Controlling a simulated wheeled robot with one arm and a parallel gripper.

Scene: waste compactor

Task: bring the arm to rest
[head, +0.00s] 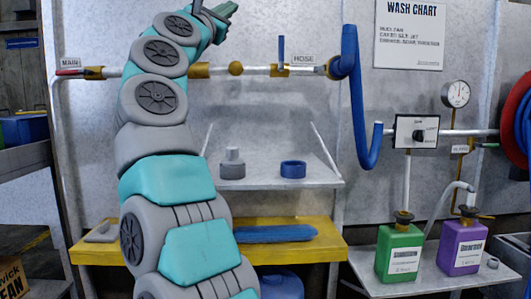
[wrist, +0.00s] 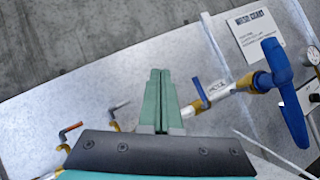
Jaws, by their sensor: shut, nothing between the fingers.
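My arm stands raised in the left-middle of the head view, and it hides part of the wall pipe and shelves. My gripper (head: 224,11) is at the top edge of that view, above the pipe. In the wrist view my gripper (wrist: 159,72) shows its green fingers pressed together, with nothing between them. The fingers show against the grey metal wall panel (wrist: 60,100). The blue hose valve handle (wrist: 197,87) is just right of the fingertips in that view. I cannot tell how far the fingers are from the wall.
The pipe (head: 258,70) has a red-handled main valve (head: 68,72) and a blue hose (head: 348,90). A small shelf (head: 270,182) holds a blue ring (head: 293,169). Below is a yellow shelf (head: 290,250). Green (head: 400,248) and purple (head: 461,246) containers stand at right.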

